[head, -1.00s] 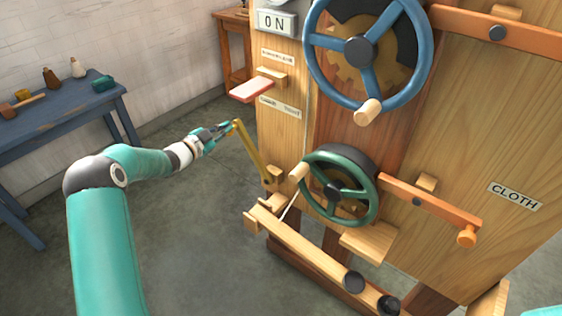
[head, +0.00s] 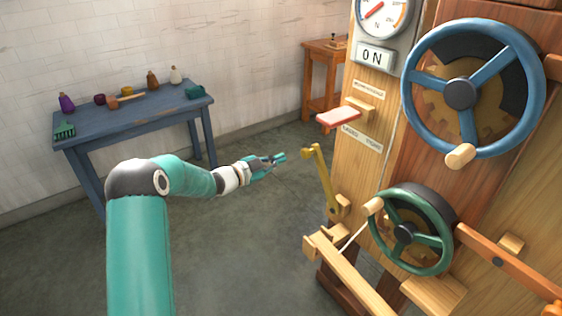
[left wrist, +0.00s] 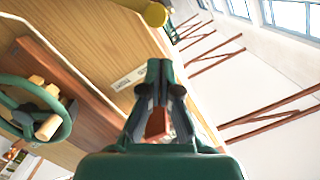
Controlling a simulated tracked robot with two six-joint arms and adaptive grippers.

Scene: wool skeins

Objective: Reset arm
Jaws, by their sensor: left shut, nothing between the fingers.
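My left gripper (head: 280,157) is shut and empty in the head view, just left of the yellow lever (head: 320,175) and apart from it. The lever leans with its knobbed top to the left, its foot on a wooden block on the machine's side. In the left wrist view my gripper's fingers (left wrist: 160,68) are together in front of the wooden panel. A yellow knob (left wrist: 155,14) shows above them, at the top edge. My right gripper is in neither view.
The wooden machine has a blue wheel (head: 411,84), a green wheel (head: 446,241), a gauge, an ON sign (head: 374,57) and a red pedal-like plate (head: 338,117). A blue table (head: 150,122) with bottles and tools stands back left. The floor between is clear.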

